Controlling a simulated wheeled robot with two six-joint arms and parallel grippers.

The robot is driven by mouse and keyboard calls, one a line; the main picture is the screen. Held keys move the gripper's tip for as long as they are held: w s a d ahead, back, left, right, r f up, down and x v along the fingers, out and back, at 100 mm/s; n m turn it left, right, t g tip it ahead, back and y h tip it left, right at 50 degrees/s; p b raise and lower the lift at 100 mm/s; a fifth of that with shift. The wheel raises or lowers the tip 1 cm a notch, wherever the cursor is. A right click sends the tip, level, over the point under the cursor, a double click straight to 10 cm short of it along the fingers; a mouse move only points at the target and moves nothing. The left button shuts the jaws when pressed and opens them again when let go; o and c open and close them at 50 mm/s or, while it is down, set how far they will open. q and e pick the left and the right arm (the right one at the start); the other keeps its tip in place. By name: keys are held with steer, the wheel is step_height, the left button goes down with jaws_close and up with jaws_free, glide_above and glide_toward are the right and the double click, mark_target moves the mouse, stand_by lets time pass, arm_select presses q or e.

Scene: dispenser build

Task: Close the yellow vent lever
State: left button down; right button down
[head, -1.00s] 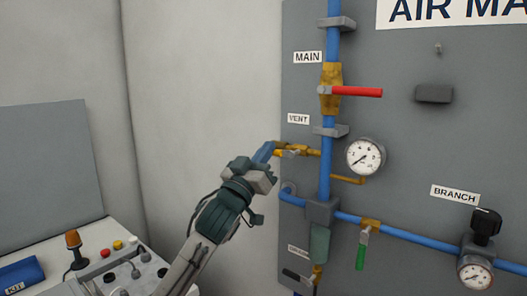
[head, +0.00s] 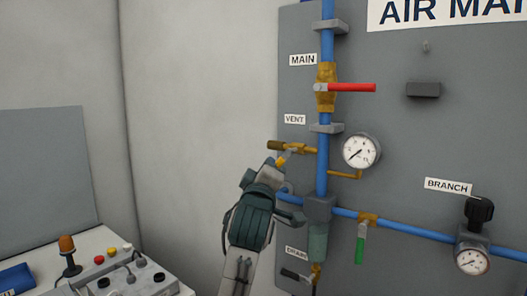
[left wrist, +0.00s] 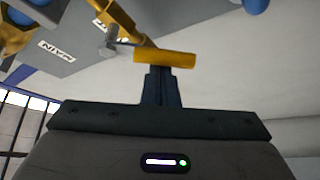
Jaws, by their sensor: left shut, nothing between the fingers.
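The vent valve (head: 300,149) is a brass fitting left of the vertical blue pipe, below the VENT label. Its yellow lever (head: 282,160) shows as a small piece at the tip of my left gripper (head: 275,164). In the left wrist view the yellow lever (left wrist: 165,59) lies across, just beyond the dark blue fingertips (left wrist: 160,72). The fingers are shut with nothing between them. They are at or very near the lever; I cannot tell if they touch. My gripper partly hides the lever in the head view. My right gripper is not in view.
The red MAIN lever (head: 350,88) is above, and a pressure gauge (head: 361,151) is to the right. A green lever (head: 360,249) hangs lower right. A control box (head: 125,275) stands on a bench at lower left. The wall left of the panel is clear.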

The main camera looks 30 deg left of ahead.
arm_select(q)
steer(key=d+n+g, duration=0.1)
steer(key=n, duration=0.1)
steer(key=d+f+n+g+p, duration=0.1)
steer(key=n, duration=0.1)
steer(key=n+g, duration=0.1)
steer(key=n, duration=0.1)
steer(key=shift+s+d+f, duration=0.1)
steer(key=shift+d+f, duration=0.15)
steer(key=shift+d, duration=0.15)
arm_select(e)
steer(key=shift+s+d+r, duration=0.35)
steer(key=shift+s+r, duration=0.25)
arm_select(q)
steer(key=shift+d+p, duration=0.1)
steer(key=shift+p, duration=0.2)
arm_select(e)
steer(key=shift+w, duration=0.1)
